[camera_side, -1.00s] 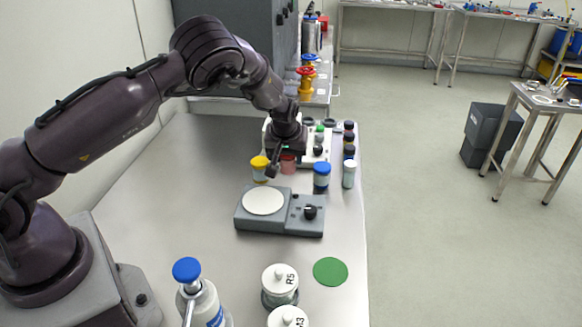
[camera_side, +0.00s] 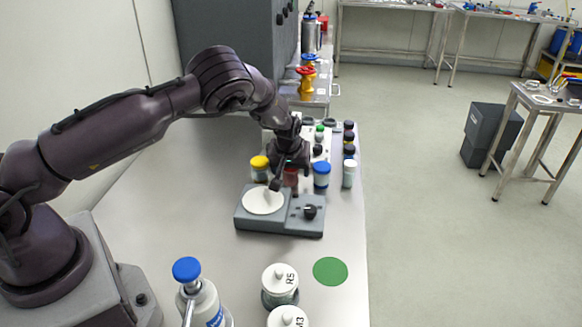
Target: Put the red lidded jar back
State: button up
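The red lidded jar (camera_side: 291,178) shows as a small dark red patch under my gripper, between the yellow-lidded jar and the blue-lidded jar; most of it is hidden by the gripper. My gripper (camera_side: 282,184) points down at the rear edge of the grey plate device and appears shut on the red jar, though only one finger shows clearly. The device (camera_side: 283,222) has a bare white round plate (camera_side: 263,201) and a black knob. I cannot tell how high the jar is above the bench.
The yellow-lidded jar (camera_side: 260,168), blue-lidded jar (camera_side: 321,174) and white-capped vial (camera_side: 349,174) stand close around. White-lidded jars (camera_side: 280,284), a blue-capped bottle (camera_side: 187,271) and a green disc (camera_side: 330,271) are in front. The bench's left side is clear.

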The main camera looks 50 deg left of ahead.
jog(key=shift+r, duration=0.15)
jog(key=v, duration=1.2)
jog(key=s+d+r+m+h, duration=0.2)
jog(key=s+d+r, duration=0.1)
jog(key=s+r, duration=0.45)
jog(key=s+d+r+m+h, duration=0.1)
jog(key=s+d+r+h, duration=0.15)
jog(key=s+r, duration=0.5)
jog(key=s+d+r+m+t, duration=0.1)
jog(key=s+r+m, duration=0.2)
jog(key=s, duration=0.4)
jog(key=s+d+r+m+t+y, duration=0.1)
jog(key=s+d+r+m, duration=0.1)
jog(key=s, duration=0.6)
jog(key=shift+s+d+r+m, duration=0.2)
jog(key=shift+r+m, duration=0.3)
jog(key=shift+r, duration=0.2)
